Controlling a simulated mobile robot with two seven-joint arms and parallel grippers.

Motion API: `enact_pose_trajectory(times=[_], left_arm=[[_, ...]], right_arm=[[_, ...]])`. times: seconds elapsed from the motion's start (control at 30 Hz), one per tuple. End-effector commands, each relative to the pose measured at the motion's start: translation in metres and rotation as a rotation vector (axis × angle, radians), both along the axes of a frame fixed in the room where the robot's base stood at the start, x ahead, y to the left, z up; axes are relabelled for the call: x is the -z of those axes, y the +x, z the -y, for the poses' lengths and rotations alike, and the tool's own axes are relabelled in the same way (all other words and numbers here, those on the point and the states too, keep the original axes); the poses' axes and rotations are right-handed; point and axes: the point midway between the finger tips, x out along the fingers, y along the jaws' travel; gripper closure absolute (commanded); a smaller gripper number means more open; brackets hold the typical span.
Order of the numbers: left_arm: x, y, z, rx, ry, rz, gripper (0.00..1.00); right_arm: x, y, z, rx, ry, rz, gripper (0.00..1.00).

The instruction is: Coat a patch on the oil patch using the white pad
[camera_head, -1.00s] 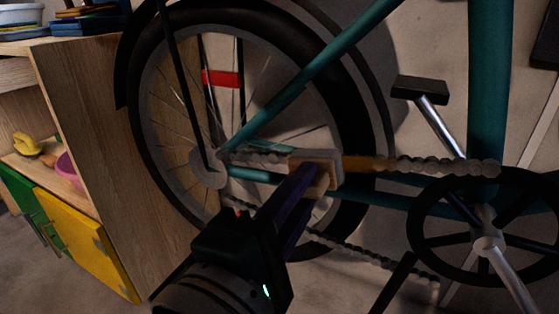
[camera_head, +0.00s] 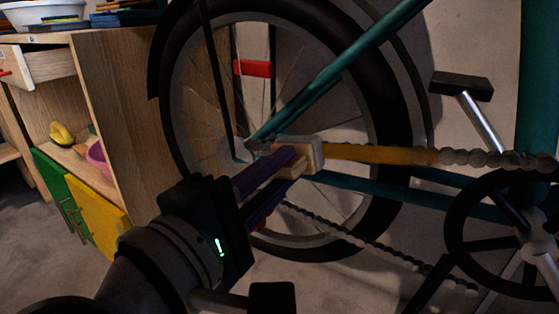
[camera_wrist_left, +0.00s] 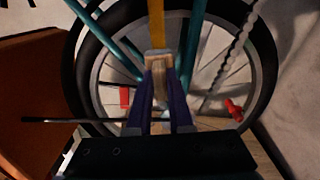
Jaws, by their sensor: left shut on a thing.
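The white pad (camera_head: 317,153) is a pale layer on a wooden block. My left gripper (camera_head: 293,162) has its purple fingers shut on the block. The pad is at the upper run of the bicycle chain (camera_head: 480,158), near the rear hub. An orange-yellow stretch (camera_head: 375,154), seemingly the oil patch, runs right from the pad along the chain. In the left wrist view the block (camera_wrist_left: 158,80) sits between the fingers, with the orange stretch (camera_wrist_left: 156,22) beyond it. The pad's contact face is hidden. My right gripper is not in view.
The bicycle's rear wheel (camera_head: 385,120) and teal frame (camera_head: 350,55) surround the pad closely. A pedal (camera_head: 460,86) and chainring (camera_head: 455,235) are on the right. A wooden cabinet (camera_head: 120,110) with a yellow door (camera_head: 97,212) stands on the left.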

Motion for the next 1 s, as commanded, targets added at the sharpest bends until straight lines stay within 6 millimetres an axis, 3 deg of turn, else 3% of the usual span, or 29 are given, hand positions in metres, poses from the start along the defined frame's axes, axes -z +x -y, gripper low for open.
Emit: enact_pose_trajectory(times=[0.47, 1.0], left_arm=[[0.002, 0.003, -0.010, 0.000, 0.000, -0.001, 1.00], [0.003, -0.041, -0.042, 0.001, 0.000, -0.001, 1.00]], right_arm=[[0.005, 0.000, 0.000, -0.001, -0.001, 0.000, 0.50], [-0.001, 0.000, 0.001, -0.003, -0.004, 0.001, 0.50]])
